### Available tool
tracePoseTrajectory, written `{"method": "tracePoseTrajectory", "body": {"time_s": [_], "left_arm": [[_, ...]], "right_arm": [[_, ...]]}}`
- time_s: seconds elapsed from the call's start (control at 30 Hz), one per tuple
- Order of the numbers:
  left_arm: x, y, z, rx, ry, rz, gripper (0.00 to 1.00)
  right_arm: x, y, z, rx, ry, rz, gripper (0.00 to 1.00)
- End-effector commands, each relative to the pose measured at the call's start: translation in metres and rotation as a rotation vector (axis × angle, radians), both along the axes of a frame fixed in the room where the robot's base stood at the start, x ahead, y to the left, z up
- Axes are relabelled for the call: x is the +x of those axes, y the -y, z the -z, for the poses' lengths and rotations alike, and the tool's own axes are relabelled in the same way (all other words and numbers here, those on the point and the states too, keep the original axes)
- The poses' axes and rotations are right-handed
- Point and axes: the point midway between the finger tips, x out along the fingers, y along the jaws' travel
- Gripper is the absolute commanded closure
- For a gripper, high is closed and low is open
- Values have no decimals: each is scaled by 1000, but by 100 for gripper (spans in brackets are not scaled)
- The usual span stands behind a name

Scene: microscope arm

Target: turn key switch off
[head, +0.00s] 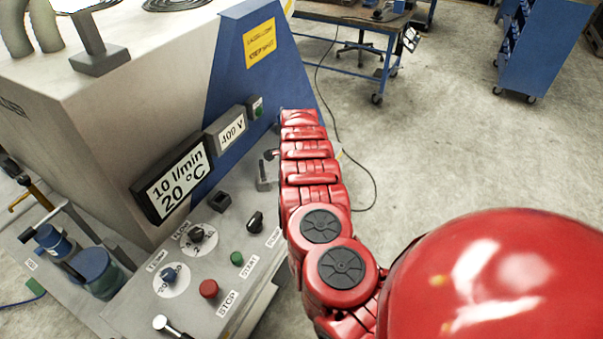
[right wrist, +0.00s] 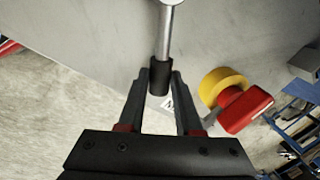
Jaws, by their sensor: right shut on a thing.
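My right gripper (right wrist: 160,80) is shut on the black grip (right wrist: 159,77) at the end of a metal rod (right wrist: 166,40) in the right wrist view. I cannot tell whether this rod belongs to the key switch. A red handle on a yellow collar (right wrist: 213,82) is to the right of the fingers, apart from them. In the head view my red right arm reaches over the right side of the control panel (head: 205,266), and its gripper is hidden. A black switch (head: 255,222) stands on the panel near the arm. My left gripper is not in view.
The panel holds a red stop button (head: 208,289), a green start button (head: 237,258), a black flow knob (head: 196,235) and a blue knob (head: 170,274). A display (head: 176,183) stands behind them. Open floor (head: 430,150) lies to the right.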

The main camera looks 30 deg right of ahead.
Motion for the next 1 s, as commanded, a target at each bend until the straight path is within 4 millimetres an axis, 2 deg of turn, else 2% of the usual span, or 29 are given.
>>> {"method": "tracePoseTrajectory", "body": {"time_s": [0.2, 0.6, 1.0], "left_arm": [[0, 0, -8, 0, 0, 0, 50], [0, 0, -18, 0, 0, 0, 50], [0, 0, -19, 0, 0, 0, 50]], "right_arm": [[-4, -16, -2, 1, -2, 93, 100], [-19, -31, 0, 0, -2, 291, 100], [-30, -45, 0, 0, 2, 475, 100]]}}
